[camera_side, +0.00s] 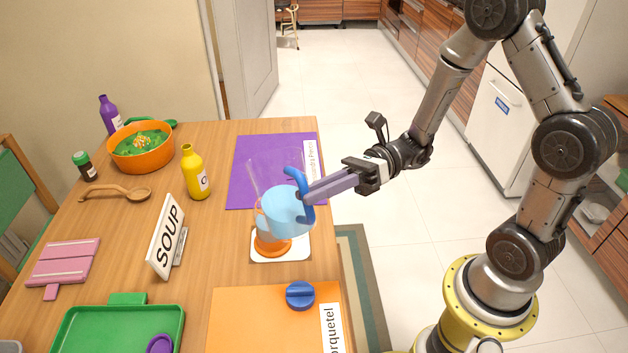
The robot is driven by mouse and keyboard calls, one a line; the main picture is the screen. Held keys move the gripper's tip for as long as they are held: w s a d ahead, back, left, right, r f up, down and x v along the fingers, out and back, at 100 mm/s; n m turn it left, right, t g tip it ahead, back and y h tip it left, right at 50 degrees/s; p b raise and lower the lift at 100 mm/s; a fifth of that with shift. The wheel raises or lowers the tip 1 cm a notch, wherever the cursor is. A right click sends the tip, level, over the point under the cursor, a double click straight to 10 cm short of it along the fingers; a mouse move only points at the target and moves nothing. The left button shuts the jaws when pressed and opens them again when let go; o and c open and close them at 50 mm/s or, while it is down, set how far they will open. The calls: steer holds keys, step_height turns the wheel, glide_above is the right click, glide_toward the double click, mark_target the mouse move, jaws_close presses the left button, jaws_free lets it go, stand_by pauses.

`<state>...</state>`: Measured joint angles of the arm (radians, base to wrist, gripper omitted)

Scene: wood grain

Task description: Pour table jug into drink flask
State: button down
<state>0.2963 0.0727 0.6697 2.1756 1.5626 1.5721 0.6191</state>
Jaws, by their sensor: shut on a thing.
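A clear table jug (284,212) with a blue handle (307,207) holds light blue liquid. It is off the table and looks tilted to the left. My gripper (308,196) is shut on the handle from the right. The drink flask (272,244), clear with an orange base, stands on a white square coaster (296,254) near the table's right edge. The jug overlaps the flask's upper part in this view. The flask's mouth is hard to make out, and I cannot tell whether liquid is in it.
A purple mat (246,185) lies behind, and an orange mat (260,325) with a blue cap (300,295) in front. A SOUP sign (166,238), yellow bottle (196,175), orange bowl (126,160) and green tray (115,330) are to the left.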

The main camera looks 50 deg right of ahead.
stand_by(0.3)
steer(key=shift+w+d+f+n, duration=0.1)
steer(key=shift+w+f+n, duration=0.05)
steer(key=shift+f+n, duration=0.95)
steer(key=shift+w+f+n, duration=0.15)
steer(key=shift+f+n, duration=0.85)
steer(key=shift+n, duration=0.1)
steer(key=shift+r, duration=2.05)
